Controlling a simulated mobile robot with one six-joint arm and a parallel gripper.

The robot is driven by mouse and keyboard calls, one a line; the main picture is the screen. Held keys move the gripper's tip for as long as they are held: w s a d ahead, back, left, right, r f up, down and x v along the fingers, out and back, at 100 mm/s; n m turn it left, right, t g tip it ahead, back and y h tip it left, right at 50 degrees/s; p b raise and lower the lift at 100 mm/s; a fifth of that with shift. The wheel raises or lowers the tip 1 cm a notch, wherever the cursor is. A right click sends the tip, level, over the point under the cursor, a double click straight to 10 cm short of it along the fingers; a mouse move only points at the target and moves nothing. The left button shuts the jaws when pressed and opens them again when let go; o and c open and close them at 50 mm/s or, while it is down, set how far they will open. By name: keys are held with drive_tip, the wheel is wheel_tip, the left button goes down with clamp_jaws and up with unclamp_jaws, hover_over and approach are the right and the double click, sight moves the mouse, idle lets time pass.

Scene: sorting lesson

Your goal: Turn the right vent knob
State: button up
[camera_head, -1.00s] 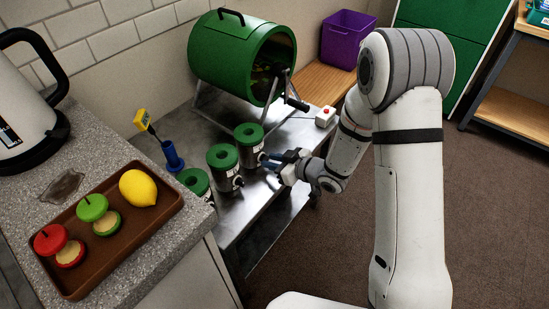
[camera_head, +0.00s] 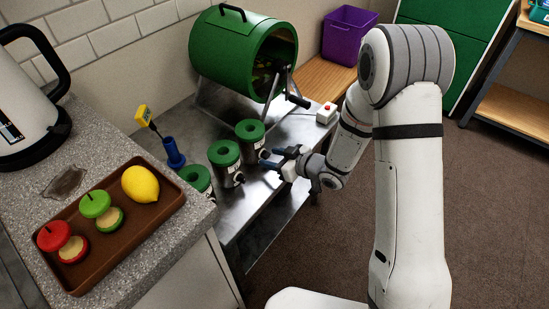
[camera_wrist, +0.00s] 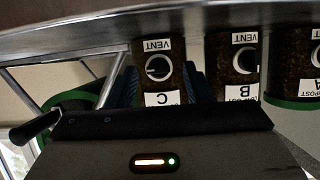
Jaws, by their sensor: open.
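The right canister (camera_head: 250,133) has a green lid and stands at the right end of a row of three on the metal table. In the upside-down wrist view it is labelled VENT and C, and its round vent knob (camera_wrist: 158,68) faces me. The knob also shows small in the head view (camera_head: 264,153). My gripper (camera_head: 274,158) is open in front of this canister.
The middle canister (camera_head: 224,154), labelled B in the wrist view, and the left canister (camera_head: 195,177) stand close by. A green drum (camera_head: 232,55) with a crank and a red-button box (camera_head: 326,113) stand behind. A counter with a brown fruit tray (camera_head: 125,238) is at left.

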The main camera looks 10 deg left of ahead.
drive_tip(key=p+v, duration=0.1)
drive_tip(key=v, duration=0.6)
drive_tip(key=shift+s+d+r, duration=0.2)
drive_tip(key=shift+d, duration=0.1)
drive_tip(key=w+d+r+m+t+h+p, duration=0.35)
drive_tip(key=d+r+m+h+p, duration=0.6)
drive_tip(key=d+r, duration=0.85)
drive_tip(key=s+d+r+m+g+h+p, duration=0.1)
drive_tip(key=s+d+r+m+g+p, duration=0.1)
drive_tip(key=s+r, duration=0.5)
drive_tip(key=s+d+r+m+g+h+p, duration=0.2)
drive_tip(key=s+r, duration=0.5)
drive_tip(key=s, duration=0.6)
drive_tip(key=shift+s+d+r+g+p, duration=0.2)
drive_tip(key=shift+d+g+p, duration=0.55)
drive_tip(key=shift+g+p, duration=0.2)
